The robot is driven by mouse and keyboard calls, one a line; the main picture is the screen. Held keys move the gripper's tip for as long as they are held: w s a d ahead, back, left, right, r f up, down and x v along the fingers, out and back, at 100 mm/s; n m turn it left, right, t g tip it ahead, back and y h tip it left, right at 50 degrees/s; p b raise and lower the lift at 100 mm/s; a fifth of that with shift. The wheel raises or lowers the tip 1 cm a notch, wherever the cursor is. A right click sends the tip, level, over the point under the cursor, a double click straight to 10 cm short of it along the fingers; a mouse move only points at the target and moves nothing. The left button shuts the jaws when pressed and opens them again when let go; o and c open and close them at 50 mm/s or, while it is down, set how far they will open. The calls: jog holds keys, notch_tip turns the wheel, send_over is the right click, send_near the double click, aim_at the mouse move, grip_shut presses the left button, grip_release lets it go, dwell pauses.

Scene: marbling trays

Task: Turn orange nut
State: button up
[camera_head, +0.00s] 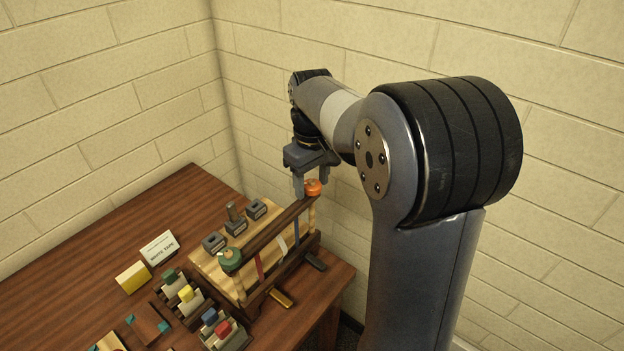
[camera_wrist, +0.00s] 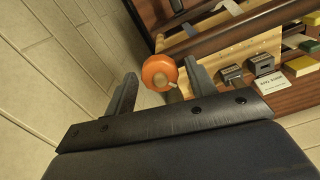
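The orange nut (camera_head: 313,187) sits at the far right corner of the wooden frame, at the end of its dark top bar (camera_head: 278,223). My gripper (camera_head: 311,190) is above this corner, pointing down.
A green nut (camera_head: 230,259) is at the bar's other end. Grey blocks (camera_head: 257,209) stand on the wooden board. Small racks with coloured pieces (camera_head: 186,293), a white card (camera_head: 159,248) and a yellow block (camera_head: 133,277) are on the table (camera_head: 90,262). Brick walls stand close behind and right.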

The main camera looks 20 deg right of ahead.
jog(key=shift+o, duration=0.5)
jog(key=shift+r, duration=0.1)
notch_tip(320, 180, up, 11)
jog(key=shift+f, duration=0.2)
notch_tip(320, 180, down, 11)
jog(key=shift+r, duration=0.15)
jog(key=shift+n, duration=0.3)
dwell(0.7)
